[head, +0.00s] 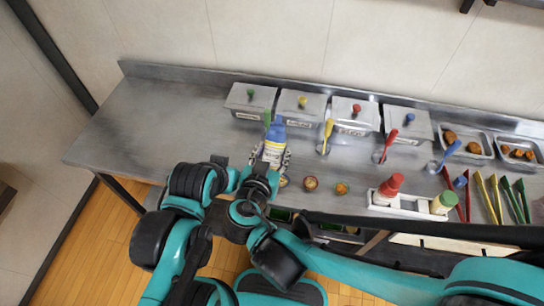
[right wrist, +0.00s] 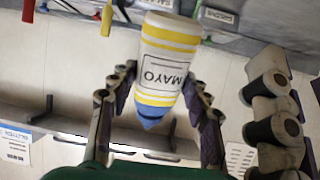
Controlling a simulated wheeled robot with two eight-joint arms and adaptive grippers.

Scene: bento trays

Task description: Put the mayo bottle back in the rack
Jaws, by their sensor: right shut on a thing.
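The mayo bottle (head: 274,148) is white and yellow with a blue cap. It stands in my right gripper (head: 270,160), near the front of the steel counter. In the right wrist view the mayo bottle (right wrist: 168,65) shows its MAYO label, with the blue cap towards the bottom of the picture. The right gripper's fingers (right wrist: 160,95) lie on both sides of it, shut on it. The white rack (head: 405,206) is at the front right, holding a red bottle (head: 388,189) and a green-capped bottle (head: 443,203) with a gap between them. I cannot make out my left gripper.
Several lidded steel containers (head: 300,105) line the back. A yellow ladle (head: 327,135), a red ladle (head: 388,145) and a blue ladle (head: 447,155) stand before them. Coloured tongs (head: 495,195) lie right of the rack. The counter's left is clear.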

